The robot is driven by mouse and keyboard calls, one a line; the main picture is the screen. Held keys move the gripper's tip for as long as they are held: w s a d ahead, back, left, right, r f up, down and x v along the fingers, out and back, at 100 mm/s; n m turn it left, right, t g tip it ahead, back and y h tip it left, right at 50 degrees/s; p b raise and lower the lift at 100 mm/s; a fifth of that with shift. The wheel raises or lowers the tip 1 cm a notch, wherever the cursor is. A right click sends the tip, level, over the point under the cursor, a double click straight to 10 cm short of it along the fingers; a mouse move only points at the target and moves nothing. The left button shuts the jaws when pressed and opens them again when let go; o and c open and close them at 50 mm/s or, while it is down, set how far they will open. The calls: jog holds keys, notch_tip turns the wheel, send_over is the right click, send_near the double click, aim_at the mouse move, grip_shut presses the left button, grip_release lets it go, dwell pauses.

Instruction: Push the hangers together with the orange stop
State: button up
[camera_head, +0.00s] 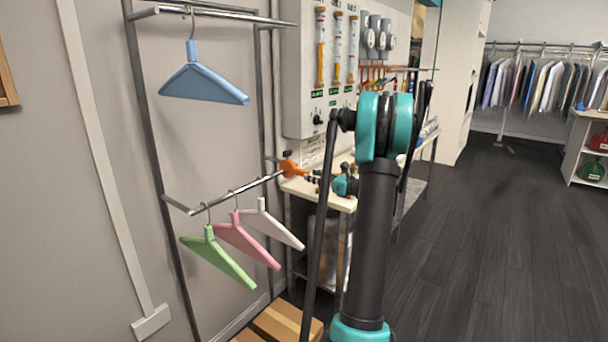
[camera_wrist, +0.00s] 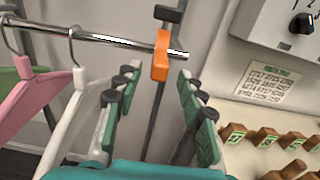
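The orange stop (camera_head: 291,168) sits on the lower rail (camera_head: 240,190) near its right end. In the wrist view the orange stop (camera_wrist: 161,56) stands ahead of the fingertips, in line with the gap between them; whether they touch it I cannot tell. My gripper (camera_wrist: 158,85) is open with nothing visible between its fingers; in the head view it (camera_head: 308,176) is just right of the stop. A green hanger (camera_head: 220,261), a pink hanger (camera_head: 246,241) and a white hanger (camera_head: 272,224) hang spaced apart on the lower rail, left of the stop.
A blue hanger (camera_head: 203,83) hangs from the upper rail (camera_head: 220,14). A wall panel (camera_head: 302,80) with gauges stands right of the rack, above a workbench (camera_head: 342,203). Cardboard boxes (camera_head: 282,321) lie on the floor below. Open dark floor (camera_head: 480,260) lies to the right.

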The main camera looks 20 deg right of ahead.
aim_at(294, 170)
jog(key=shift+x, duration=2.65)
jog(key=shift+c, duration=0.4)
grip_shut()
